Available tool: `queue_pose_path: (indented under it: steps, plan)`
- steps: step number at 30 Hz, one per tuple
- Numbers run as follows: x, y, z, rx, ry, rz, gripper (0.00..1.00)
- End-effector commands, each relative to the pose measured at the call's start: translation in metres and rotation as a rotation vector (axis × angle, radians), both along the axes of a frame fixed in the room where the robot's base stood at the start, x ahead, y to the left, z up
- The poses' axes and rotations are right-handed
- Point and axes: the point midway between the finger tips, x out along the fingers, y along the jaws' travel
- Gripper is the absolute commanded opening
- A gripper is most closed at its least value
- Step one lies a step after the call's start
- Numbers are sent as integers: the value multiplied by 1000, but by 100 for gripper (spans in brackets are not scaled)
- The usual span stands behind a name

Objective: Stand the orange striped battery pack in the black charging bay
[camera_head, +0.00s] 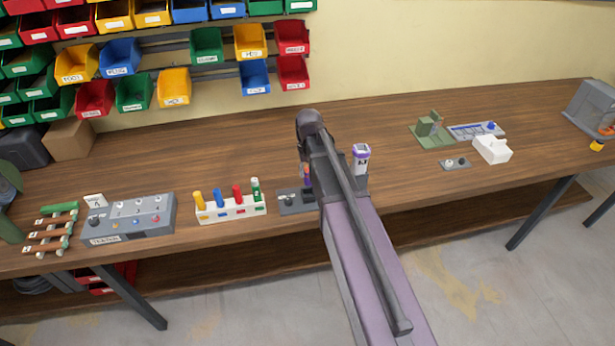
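My arm reaches up through the middle of the camera_head view and covers part of the bench. My gripper is hidden behind the arm or out of sight. Just left of the arm, a narrow purple and orange piece (306,174) shows, mostly hidden; I cannot tell whether it is the orange striped battery pack. A small dark block (308,194) sits below it, partly covered, and may be part of the black charging bay. A purple block with a pale front (361,157) stands upright just right of the arm. No orange stripes are clear on it.
A white rack (231,213) with several coloured cylinders and a grey switch panel (130,222) stand to the left. A grey plate with a knob (288,203) lies beside the arm. A white box (492,150) stands right. Bare bench (245,155) lies behind the rack.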

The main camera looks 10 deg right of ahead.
Motion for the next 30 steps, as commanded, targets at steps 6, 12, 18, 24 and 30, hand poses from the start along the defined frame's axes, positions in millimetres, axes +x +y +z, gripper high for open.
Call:
queue_pose_path:
  steps: [6,12,18,24,30]
  plan:
    - [2,1,-1,0,0,1,4]
    - [2,1,-2,0,0,1,4]
    - [2,1,-8,0,0,2,4]
    - [2,2,-20,0,0,2,4]
    - [2,2,-31,0,0,3,4]
